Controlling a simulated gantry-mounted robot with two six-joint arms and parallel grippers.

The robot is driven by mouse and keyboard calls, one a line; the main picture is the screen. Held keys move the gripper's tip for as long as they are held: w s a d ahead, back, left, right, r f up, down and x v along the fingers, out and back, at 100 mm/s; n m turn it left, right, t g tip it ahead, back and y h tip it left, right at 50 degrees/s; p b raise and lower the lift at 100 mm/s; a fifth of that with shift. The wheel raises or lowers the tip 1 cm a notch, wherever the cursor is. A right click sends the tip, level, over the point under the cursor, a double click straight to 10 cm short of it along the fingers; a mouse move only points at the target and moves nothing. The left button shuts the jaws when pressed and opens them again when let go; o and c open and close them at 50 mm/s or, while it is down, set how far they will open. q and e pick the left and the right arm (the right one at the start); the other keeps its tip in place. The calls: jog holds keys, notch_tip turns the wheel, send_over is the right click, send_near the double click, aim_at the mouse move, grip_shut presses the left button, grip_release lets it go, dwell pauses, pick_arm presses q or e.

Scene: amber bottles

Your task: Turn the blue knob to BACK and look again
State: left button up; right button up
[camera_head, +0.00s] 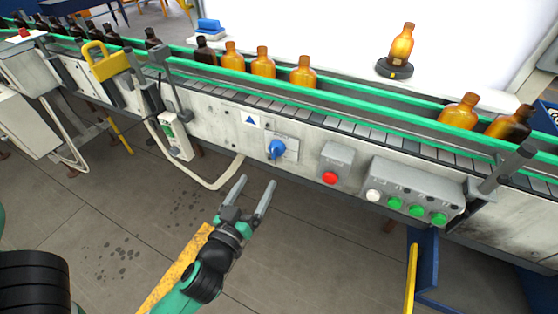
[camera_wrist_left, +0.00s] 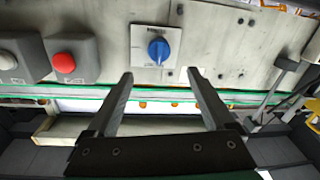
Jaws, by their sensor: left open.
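The blue knob (camera_head: 276,149) sits on a light square plate on the front panel of the conveyor. It also shows in the left wrist view (camera_wrist_left: 158,50), with its ridge roughly upright in that picture. Small marks on the plate are too small to read, so I cannot tell which position the knob points to. My left gripper (camera_head: 256,183) is open and empty, in front of and a little below the knob in the head view. In the left wrist view its two fingers (camera_wrist_left: 159,75) are spread, with the knob beyond and between their tips, apparently apart from it. My right gripper is not in view.
A red button (camera_head: 330,178) and a box with white and green buttons (camera_head: 408,192) stick out right of the knob. Amber bottles (camera_head: 262,62) stand on the conveyor; one (camera_head: 402,44) stands on a black round base behind it. A grey cable hangs left of the knob.

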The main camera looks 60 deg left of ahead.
aim_at(274, 154)
pick_arm(q)
jog(key=x, duration=1.1)
jog(key=shift+w+a, duration=0.1)
jog(key=shift+w, duration=0.2)
jog(key=shift+c, duration=0.4)
jog(key=c, duration=1.3)
